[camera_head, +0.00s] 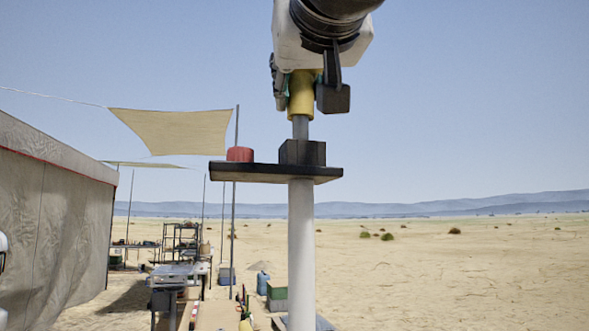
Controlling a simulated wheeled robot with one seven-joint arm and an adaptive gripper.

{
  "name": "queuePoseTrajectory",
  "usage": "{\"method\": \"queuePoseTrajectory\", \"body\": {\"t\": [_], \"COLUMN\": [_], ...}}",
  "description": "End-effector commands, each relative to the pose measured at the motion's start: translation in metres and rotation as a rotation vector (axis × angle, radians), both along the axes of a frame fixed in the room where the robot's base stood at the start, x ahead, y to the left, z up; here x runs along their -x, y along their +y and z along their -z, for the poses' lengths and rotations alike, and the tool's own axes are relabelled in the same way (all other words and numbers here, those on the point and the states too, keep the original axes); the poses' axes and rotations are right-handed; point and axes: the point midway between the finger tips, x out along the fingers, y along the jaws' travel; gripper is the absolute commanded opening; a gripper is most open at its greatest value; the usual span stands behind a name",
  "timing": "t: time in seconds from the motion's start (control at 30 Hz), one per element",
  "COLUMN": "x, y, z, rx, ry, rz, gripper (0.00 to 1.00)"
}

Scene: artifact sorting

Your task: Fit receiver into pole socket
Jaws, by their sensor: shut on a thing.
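My gripper (307,92) is at the top centre, above the platform. It is shut on the yellow receiver (300,98), with a dark fingertip on its right side. Part of the other finger and the receiver's top are hidden behind my wrist. A short grey stem (300,128) runs straight down from the yellow part to the black block (302,152), which looks like the socket. The stem looks upright and in line with the block. I cannot tell whether it is inside the block or behind it. A white pole (301,240) stands beneath.
A dark platform (235,172) sits on the pole, with a red cylinder (240,154) left of the block. A tent (55,215), shade sail (175,131) and cluttered tables (180,270) stand at left. Open desert lies at right.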

Motion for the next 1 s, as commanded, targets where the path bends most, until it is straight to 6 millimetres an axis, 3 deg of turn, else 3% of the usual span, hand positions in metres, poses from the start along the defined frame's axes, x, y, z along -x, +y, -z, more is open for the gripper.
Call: {"method": "queuePoseTrajectory", "body": {"t": [1.0], "x": [0.000], "y": [0.000], "z": [0.021], "rx": [0.000], "ry": [-0.002], "rz": [0.000], "gripper": [0.00]}}
